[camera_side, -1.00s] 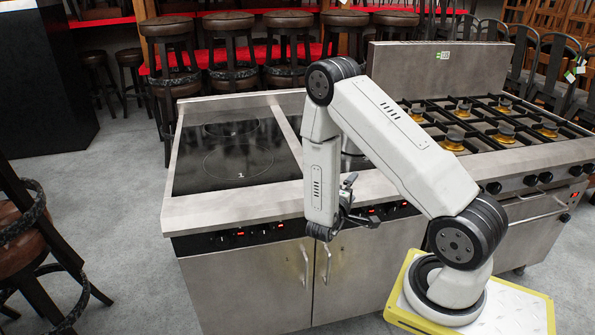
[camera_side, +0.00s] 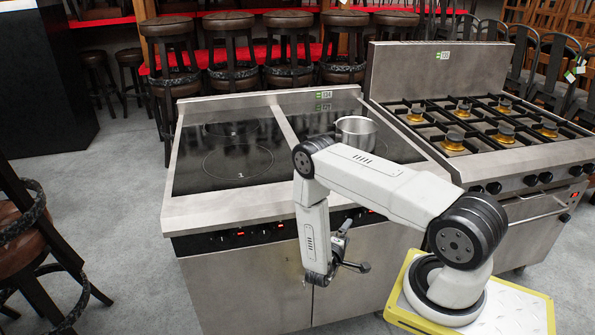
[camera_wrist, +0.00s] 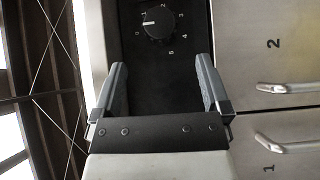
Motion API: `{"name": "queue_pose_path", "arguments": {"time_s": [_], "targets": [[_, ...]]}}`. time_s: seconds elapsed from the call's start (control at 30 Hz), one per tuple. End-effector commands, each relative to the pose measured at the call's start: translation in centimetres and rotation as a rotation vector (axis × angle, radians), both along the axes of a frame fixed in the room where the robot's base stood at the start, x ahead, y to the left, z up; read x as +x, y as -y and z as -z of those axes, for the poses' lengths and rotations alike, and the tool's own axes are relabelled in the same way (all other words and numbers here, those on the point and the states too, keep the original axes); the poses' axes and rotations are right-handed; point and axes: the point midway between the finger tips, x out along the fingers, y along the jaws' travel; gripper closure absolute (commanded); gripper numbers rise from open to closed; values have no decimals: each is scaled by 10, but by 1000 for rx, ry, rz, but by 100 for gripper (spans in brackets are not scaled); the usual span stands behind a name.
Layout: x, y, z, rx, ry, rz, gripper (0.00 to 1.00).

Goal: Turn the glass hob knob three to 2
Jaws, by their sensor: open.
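A black round knob (camera_wrist: 158,24) sits on the dark control panel at the top of the wrist view, with white numerals around it. Its white pointer mark faces left, between the 0 and the 1. I cannot tell from the picture which hob knob it is. My gripper (camera_wrist: 161,62) is open and empty. Its two fingers point toward the knob, apart from it, one on each side. In the side view my gripper (camera_side: 354,248) hangs in front of the cabinet doors, below the panel. The glass hob (camera_side: 232,165) has a black top; my arm hides part of its front panel.
A gas range (camera_side: 470,135) stands to the right. Cabinet doors with bar handles (camera_wrist: 290,88) lie below the panel.

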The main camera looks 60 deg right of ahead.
Motion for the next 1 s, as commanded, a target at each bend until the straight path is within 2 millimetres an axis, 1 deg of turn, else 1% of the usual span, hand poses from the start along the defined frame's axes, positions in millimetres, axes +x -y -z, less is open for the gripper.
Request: {"name": "queue_pose_path", "arguments": {"time_s": [0.17, 0.37, 0.57, 0.9, 1.0], "targets": [[0, 1, 0, 0, 0, 0, 3], [0, 8, 0, 0, 0, 2, 3], [-1, 24, 0, 0, 1, 3, 3], [0, 61, 0, -1, 1, 3, 3], [0, 69, 0, -1, 1, 3, 3]]}}
